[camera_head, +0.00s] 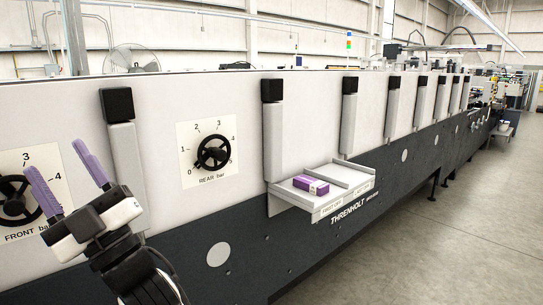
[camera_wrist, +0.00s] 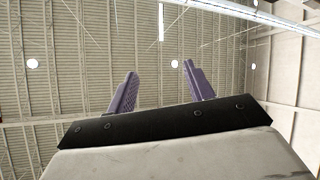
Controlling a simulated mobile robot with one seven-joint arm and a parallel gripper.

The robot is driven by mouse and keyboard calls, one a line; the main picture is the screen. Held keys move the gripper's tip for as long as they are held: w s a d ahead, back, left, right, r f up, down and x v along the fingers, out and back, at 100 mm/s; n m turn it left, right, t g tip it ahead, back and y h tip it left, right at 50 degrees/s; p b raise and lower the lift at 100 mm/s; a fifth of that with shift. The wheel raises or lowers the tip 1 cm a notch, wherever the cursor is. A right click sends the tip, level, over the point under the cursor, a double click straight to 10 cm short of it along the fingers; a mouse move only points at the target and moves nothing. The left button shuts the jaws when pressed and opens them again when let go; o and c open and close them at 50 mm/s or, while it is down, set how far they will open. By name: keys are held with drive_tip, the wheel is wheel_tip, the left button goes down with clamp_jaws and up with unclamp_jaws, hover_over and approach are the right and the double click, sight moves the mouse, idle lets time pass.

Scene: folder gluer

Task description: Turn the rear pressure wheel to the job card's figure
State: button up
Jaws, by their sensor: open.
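The rear pressure wheel (camera_head: 213,154) is a black spoked handwheel on a white dial plate (camera_head: 187,135) marked "REAR bar", with figures around it. Its exact setting is too small to read. My gripper (camera_head: 53,156) is open and empty, its two purple fingers pointing up. It is left of the rear wheel and apart from it, in front of the machine near the front wheel. In the wrist view the fingers (camera_wrist: 164,72) stand apart against the ceiling. I cannot make out a job card in either view.
The front wheel (camera_head: 18,205), marked "FRONT bar", is partly hidden behind my gripper. A grey post with a black cap (camera_head: 117,105) stands between the dials. A two-part tray (camera_head: 289,198) juts out at right, holding a purple carton (camera_head: 311,186). The floor (camera_head: 440,245) at right is clear.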

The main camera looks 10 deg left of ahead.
drive_tip(key=w+d+f+m+t+h, duration=0.15)
drive_tip(key=w+t+h, duration=0.35)
drive_tip(key=w, duration=0.7)
drive_tip(key=h, duration=0.9)
approach(222, 156)
drive_tip(key=shift+t, duration=0.3)
drive_tip(key=p+x, duration=0.2)
drive_tip(key=x, duration=0.2)
drive_tip(key=p+x, duration=0.2)
drive_tip(key=x, duration=0.3)
drive_tip(key=shift+w+a+f, duration=0.15)
drive_tip(key=shift+a+f, duration=0.05)
drive_tip(key=shift+a, duration=0.05)
drive_tip(key=c, duration=1)
drive_tip(key=shift+o, duration=0.2)
